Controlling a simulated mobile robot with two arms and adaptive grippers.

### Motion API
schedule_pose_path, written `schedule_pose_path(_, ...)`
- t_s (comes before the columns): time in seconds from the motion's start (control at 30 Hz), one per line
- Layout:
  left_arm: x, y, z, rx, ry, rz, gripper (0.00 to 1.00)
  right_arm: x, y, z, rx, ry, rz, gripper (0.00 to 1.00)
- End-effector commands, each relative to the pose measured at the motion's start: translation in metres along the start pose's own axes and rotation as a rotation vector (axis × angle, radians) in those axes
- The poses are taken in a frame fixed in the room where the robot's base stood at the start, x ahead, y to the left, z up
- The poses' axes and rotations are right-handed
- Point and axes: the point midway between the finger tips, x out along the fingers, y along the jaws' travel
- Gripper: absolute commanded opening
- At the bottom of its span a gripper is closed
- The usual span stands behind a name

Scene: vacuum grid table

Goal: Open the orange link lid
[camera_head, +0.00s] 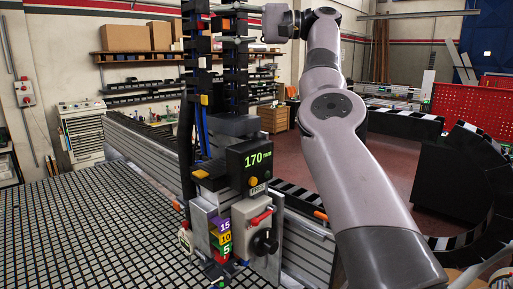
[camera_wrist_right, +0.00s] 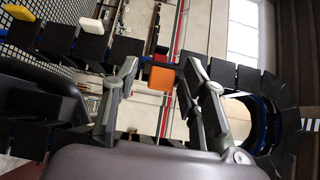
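The orange link lid (camera_wrist_right: 161,78) shows in the right wrist view as a small orange block on a black cable-chain link. It appears between the two fingertips of my right gripper (camera_wrist_right: 162,68), with gaps on both sides. The fingers are spread and hold nothing visible; their exact distance from the lid is unclear. In the head view my right gripper (camera_head: 240,24) reaches leftward across the top of the upright black chain (camera_head: 236,75). My left gripper is not in view.
Yellow (camera_wrist_right: 19,12) and white (camera_wrist_right: 90,25) lids sit on other chain links. Below the chain stands a black display box (camera_head: 250,165) reading 170 and a control box with a black knob (camera_head: 264,243). The grid table (camera_head: 80,230) is largely clear at left.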

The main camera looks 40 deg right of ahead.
Motion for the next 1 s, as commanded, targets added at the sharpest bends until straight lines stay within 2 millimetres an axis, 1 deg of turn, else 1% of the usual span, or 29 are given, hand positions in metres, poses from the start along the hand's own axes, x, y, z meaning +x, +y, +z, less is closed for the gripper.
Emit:
schedule_pose_path(0.27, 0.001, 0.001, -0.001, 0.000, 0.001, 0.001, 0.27, 0.003, 0.000, 0.003, -0.001, 0.066, -0.001, 0.40)
schedule_pose_path(0.57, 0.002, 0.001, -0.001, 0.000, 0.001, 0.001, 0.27, 0.005, 0.000, 0.008, 0.000, 0.186, -0.002, 0.40)
schedule_pose_path(0.77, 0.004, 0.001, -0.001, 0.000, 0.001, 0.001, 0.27, 0.008, 0.000, 0.012, -0.002, 0.298, -0.002, 0.40)
schedule_pose_path(1.0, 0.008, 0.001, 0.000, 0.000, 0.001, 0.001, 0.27, 0.013, 0.001, 0.019, -0.001, 0.483, -0.002, 0.40)
